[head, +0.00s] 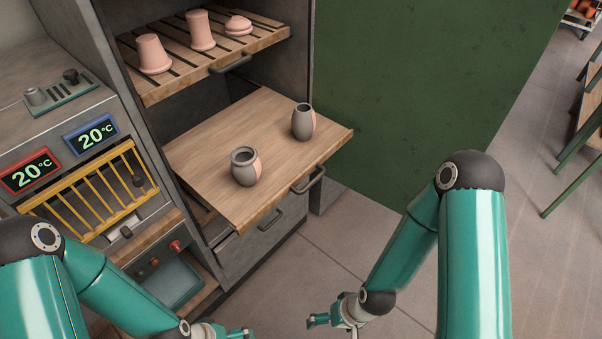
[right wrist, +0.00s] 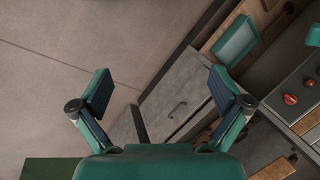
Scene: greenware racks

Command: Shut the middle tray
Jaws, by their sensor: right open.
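The middle tray (head: 225,140) is a plain wooden board pulled well out of the grey cabinet. A dark handle (head: 308,181) sits on its front edge. Two grey vases with pinkish patches stand upright on it, one near the front left (head: 246,167) and one to the right (head: 303,122). My right gripper (head: 320,320) is low in front of the tray, apart from it; in the right wrist view (right wrist: 160,88) its fingers are spread and empty. My left gripper (head: 235,334) is at the bottom edge, partly cut off, so its opening is unclear.
A slatted upper rack (head: 215,62) with pink pots stands above the tray. A grey drawer (head: 262,235) is below it. A kiln panel with two displays and a yellow grille (head: 90,190) is at left. A green wall (head: 430,80) is behind right. The floor in front is clear.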

